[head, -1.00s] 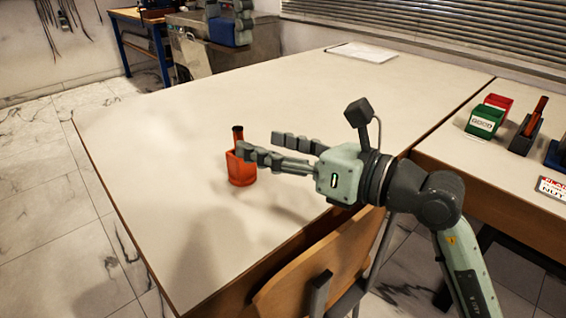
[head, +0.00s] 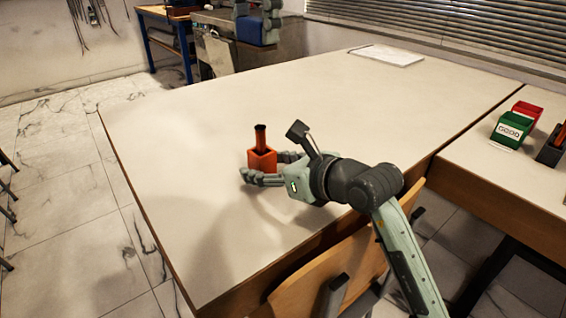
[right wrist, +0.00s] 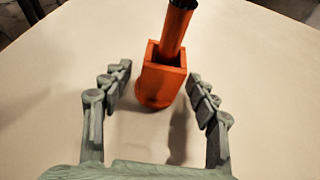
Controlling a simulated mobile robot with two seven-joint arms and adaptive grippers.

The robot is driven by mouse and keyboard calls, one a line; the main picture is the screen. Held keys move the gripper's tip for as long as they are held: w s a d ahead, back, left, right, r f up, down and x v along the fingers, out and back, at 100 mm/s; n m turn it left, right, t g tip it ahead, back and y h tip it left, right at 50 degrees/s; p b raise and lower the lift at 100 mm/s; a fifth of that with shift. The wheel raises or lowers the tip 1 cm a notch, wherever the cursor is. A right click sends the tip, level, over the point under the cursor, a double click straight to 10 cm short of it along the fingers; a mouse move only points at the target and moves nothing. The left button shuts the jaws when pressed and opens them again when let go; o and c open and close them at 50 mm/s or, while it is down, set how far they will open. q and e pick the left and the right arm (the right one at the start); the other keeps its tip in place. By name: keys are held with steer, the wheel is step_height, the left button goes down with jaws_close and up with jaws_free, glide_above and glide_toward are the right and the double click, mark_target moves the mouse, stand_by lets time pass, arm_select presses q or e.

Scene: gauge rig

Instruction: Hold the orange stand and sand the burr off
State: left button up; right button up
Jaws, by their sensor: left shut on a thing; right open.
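The orange stand (head: 262,160) is upright on the large pale table. An orange-brown tube with a dark top (head: 260,136) stands in it. In the right wrist view the stand (right wrist: 161,82) and tube (right wrist: 175,30) are in line with the jaw opening. My right gripper (head: 262,168) is open, its fingertips to either side of the stand, with a visible gap on each side in the wrist view. I cannot make out a burr.
A green bin (head: 510,128) and a red bin (head: 527,112) stand on the side table at right. A white sheet (head: 386,55) lies at the back of the large table. A wooden chair back (head: 325,280) is at its front edge. The tabletop around the stand is clear.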

steer(key=shift+x, duration=0.85)
steer(key=c, duration=1.3)
arm_select(q)
step_height(320, 180, down, 13)
steer(key=shift+r, duration=0.2)
arm_select(e)
steer(key=shift+s, duration=0.1)
arm_select(q)
steer(key=shift+f, duration=0.6)
arm_select(e)
steer(key=shift+f, duration=0.1)
arm_select(q)
steer(key=shift+w+a, duration=0.1)
steer(key=shift+w+a, duration=0.4)
steer(key=shift+w, duration=0.15)
steer(key=shift+s+f, duration=0.1)
